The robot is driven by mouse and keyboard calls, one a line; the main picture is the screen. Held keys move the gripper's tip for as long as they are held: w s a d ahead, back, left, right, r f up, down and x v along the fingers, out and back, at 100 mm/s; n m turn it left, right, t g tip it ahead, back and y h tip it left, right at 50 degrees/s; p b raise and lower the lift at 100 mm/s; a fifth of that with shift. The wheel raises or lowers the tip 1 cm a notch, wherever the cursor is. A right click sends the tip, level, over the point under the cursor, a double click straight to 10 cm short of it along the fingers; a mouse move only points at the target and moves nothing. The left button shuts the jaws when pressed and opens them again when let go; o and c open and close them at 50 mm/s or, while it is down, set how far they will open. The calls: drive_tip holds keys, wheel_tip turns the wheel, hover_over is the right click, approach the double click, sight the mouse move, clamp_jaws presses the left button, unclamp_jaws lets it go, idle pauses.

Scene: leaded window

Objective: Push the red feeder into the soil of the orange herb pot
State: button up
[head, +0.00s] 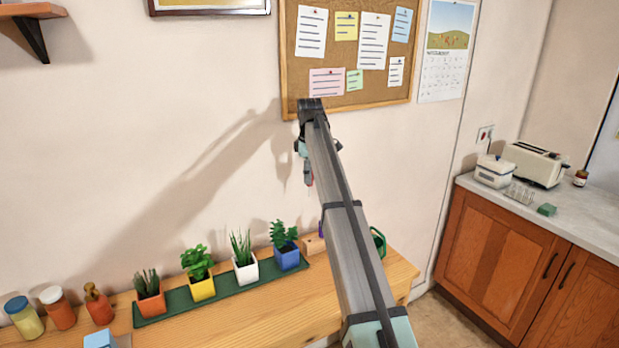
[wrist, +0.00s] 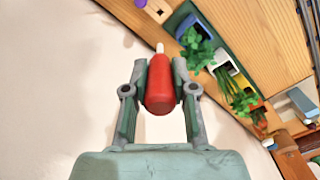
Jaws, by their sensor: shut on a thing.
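The red feeder (wrist: 160,92) is between the fingers of my gripper (wrist: 161,85) in the wrist view, with its pale tip pointing away from the palm. My gripper is shut on it. In the head view my gripper (head: 307,172) is high above the bench, in front of the wall, and a bit of red shows at its fingers. The orange herb pot (head: 150,303) with a spiky plant stands at the left end of the dark green tray (head: 216,295), well below and left of my gripper. Its soil is hidden by the leaves.
A yellow pot (head: 202,288), a white pot (head: 245,271) and a blue pot (head: 286,257) stand in a row right of the orange pot. Jars and an orange bottle (head: 98,305) stand left of it. A corkboard (head: 345,93) hangs behind my arm.

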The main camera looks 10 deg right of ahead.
drive_tip(key=shift+r+p, duration=0.7)
drive_tip(key=shift+r, duration=0.7)
